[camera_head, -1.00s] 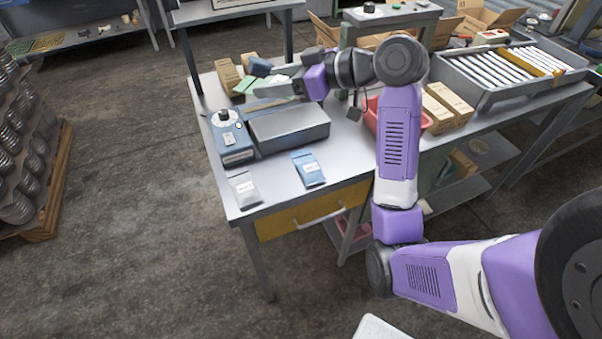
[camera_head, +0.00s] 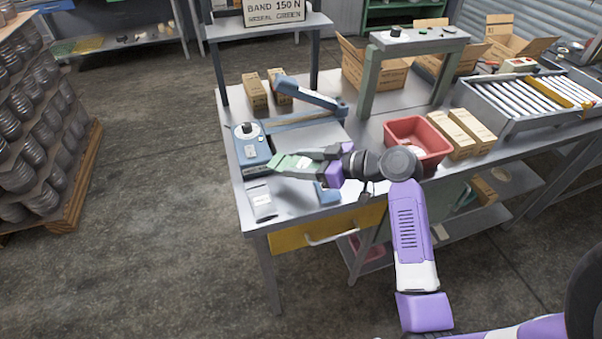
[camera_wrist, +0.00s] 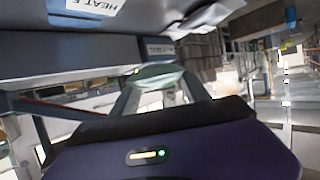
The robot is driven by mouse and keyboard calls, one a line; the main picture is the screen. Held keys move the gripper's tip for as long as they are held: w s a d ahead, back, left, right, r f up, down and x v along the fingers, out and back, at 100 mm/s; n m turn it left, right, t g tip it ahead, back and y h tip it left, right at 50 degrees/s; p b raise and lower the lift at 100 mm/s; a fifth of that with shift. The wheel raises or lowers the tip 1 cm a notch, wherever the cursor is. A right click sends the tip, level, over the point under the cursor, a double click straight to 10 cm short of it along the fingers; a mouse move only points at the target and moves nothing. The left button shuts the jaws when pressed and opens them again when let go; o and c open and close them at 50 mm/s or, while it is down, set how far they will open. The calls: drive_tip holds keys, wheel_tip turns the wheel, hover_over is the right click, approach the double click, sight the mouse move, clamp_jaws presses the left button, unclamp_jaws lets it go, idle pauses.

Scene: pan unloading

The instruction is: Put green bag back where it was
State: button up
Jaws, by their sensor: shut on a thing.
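The green bag (camera_head: 292,164) is pale green with a white label, held level in the tips of my gripper (camera_head: 308,165). It is above the front left of the workbench, beside the blue dial unit of the sealer. In the wrist view the green bag (camera_wrist: 160,72) spans between my two fingertips. A grey-white bag (camera_head: 262,203) lies flat near the bench's front left corner. A blue bag (camera_head: 325,197) lies right of it, partly hidden by my gripper.
The sealer's dial unit (camera_head: 253,146) stands on the left, and its blue-grey arm (camera_head: 310,94) is raised behind. Two small cartons (camera_head: 255,92) stand at the back. A red bin (camera_head: 417,138) and brown boxes (camera_head: 472,130) are on the right.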

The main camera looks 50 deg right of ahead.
wheel_tip(320, 180, down, 4)
drive_tip(key=shift+f, duration=0.15)
idle(0.3)
drive_tip(key=shift+f, duration=0.35)
drive_tip(key=shift+f+b, duration=0.2)
drive_tip(key=shift+b, duration=0.3)
drive_tip(key=o, duration=1.6)
drive_tip(key=shift+r, duration=0.15)
drive_tip(key=shift+r+p, duration=0.25)
drive_tip(key=shift+p, duration=0.2)
drive_tip(key=v, duration=0.6)
drive_tip(key=b+v, duration=0.1)
drive_tip(key=v, duration=0.5)
drive_tip(key=shift+r+b, duration=0.3)
